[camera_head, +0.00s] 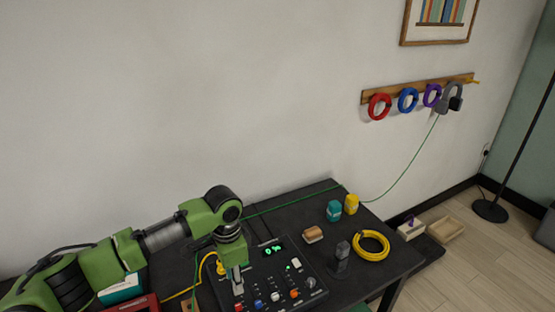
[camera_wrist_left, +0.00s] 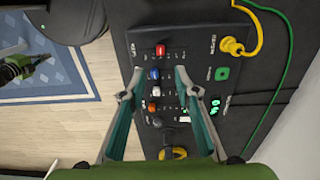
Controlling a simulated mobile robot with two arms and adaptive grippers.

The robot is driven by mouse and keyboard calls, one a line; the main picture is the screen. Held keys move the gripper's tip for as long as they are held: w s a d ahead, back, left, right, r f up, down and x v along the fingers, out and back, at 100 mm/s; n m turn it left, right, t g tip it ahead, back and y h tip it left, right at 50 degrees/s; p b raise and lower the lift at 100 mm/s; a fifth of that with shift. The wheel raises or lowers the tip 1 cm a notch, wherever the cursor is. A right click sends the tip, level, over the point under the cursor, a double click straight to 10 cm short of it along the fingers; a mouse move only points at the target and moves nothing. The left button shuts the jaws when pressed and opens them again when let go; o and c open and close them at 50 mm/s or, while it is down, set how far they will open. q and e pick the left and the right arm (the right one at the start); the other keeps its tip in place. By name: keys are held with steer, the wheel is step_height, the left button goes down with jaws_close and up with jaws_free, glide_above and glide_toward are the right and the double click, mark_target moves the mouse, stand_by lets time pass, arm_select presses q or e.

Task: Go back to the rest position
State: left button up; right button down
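My left gripper (camera_head: 238,283) hangs above the left part of a black control panel (camera_head: 277,260) on the dark table. In the left wrist view its two fingers (camera_wrist_left: 167,82) are spread wide apart with nothing between them but the panel below (camera_wrist_left: 178,45). The panel carries red, blue, white and orange knobs, a green button (camera_wrist_left: 222,74) and a lit green display (camera_head: 272,248). A yellow plug (camera_wrist_left: 232,46) with a yellow cable sits at one edge of the panel. My right gripper does not clearly show; a dark and green part at the wrist view's left edge cannot be identified.
A yellow cable coil (camera_head: 371,245), a dark stand (camera_head: 340,262), a brown block (camera_head: 313,234), and teal (camera_head: 334,210) and yellow (camera_head: 351,203) containers stand right of the panel. Coloured rings hang on a wall rack (camera_head: 418,88). A green cord runs along the table's back.

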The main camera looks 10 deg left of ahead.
arm_select(q)
steer(key=s+d+f+n+t+h, duration=0.1)
steer(key=s+d+f+h, duration=0.4)
steer(key=s+d, duration=0.85)
steer(key=s+a+n+t+y, duration=0.3)
steer(key=s+a+n+y, duration=0.35)
steer(key=s+a, duration=0.9)
step_height(320, 180, down, 27)
steer(key=a+n+g+h+b, duration=0.1)
steer(key=n+g+h+b, duration=0.1)
steer(key=s+a+f+g+b, duration=0.1)
steer(key=s+a+f+b, duration=0.1)
steer(key=s+f, duration=1.5)
step_height(320, 180, down, 3)
steer(key=shift+s+a+m, duration=0.15)
steer(key=shift+a+m, duration=0.2)
steer(key=shift+a, duration=0.35)
